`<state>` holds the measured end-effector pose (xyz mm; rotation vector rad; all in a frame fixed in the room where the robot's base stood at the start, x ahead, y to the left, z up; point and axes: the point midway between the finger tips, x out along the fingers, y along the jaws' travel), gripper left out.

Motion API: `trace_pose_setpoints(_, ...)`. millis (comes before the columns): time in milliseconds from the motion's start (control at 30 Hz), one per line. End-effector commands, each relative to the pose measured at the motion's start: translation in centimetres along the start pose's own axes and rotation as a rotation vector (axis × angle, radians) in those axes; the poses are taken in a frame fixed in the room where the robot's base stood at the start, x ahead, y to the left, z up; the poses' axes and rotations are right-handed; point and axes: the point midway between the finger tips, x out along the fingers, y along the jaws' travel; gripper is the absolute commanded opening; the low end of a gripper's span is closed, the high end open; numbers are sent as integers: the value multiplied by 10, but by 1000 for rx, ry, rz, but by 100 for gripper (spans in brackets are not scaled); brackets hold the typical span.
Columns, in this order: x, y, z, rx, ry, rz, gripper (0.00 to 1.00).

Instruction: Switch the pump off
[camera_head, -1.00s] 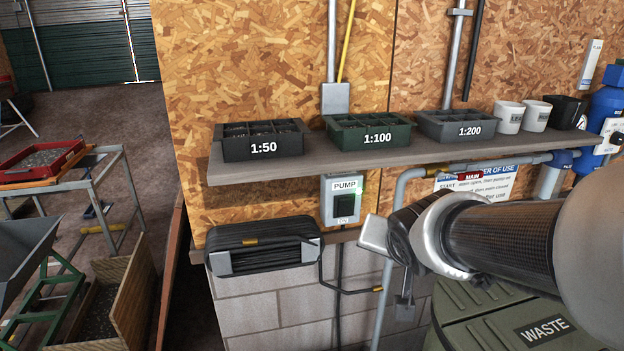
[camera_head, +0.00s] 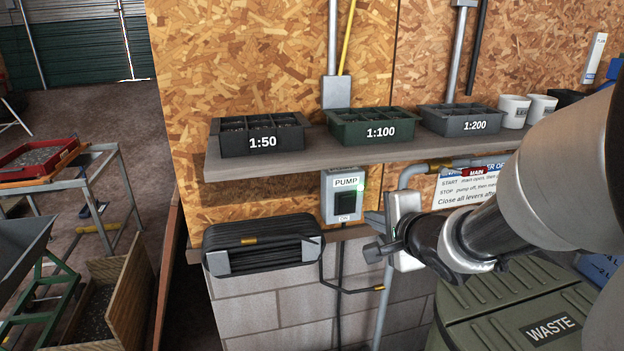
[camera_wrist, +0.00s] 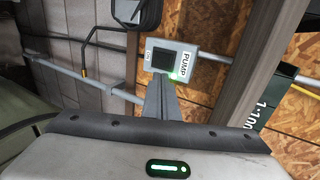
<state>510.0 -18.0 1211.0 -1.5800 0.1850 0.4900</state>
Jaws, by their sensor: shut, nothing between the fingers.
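The pump switch is a grey box (camera_head: 343,197) labelled PUMP, with a black rocker (camera_head: 345,202) in its middle, mounted on the wall below the shelf. A small green light (camera_head: 361,187) glows at its upper right edge. A small label below the rocker appears to read ON. My gripper (camera_head: 372,218) is to the right of the box, its fingers pointing left towards it. In the wrist view my gripper (camera_wrist: 161,80) is shut and empty, with its tips close to the box (camera_wrist: 183,60). I cannot tell whether they touch it.
The shelf (camera_head: 300,158) overhangs the switch and carries dark trays marked 1:50, 1:100 and 1:200, plus white cups. A grey pipe and a red MAIN tag (camera_head: 476,170) are to the right. A coiled hose (camera_head: 262,248) hangs lower left. A WASTE bin (camera_head: 510,310) stands lower right.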

Motion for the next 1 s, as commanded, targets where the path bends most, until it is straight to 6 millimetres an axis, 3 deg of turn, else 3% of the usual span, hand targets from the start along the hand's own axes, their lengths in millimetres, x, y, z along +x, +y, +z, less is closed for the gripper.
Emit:
trace_pose_setpoints(167,23,5,0,0,-1,2,0)
trace_pose_setpoints(567,105,2,1,-1,-2,1,0)
trace_pose_setpoints(800,128,-17,1,-1,-1,0,0)
trace_pose_setpoints(1000,133,-20,0,-1,1,2,0)
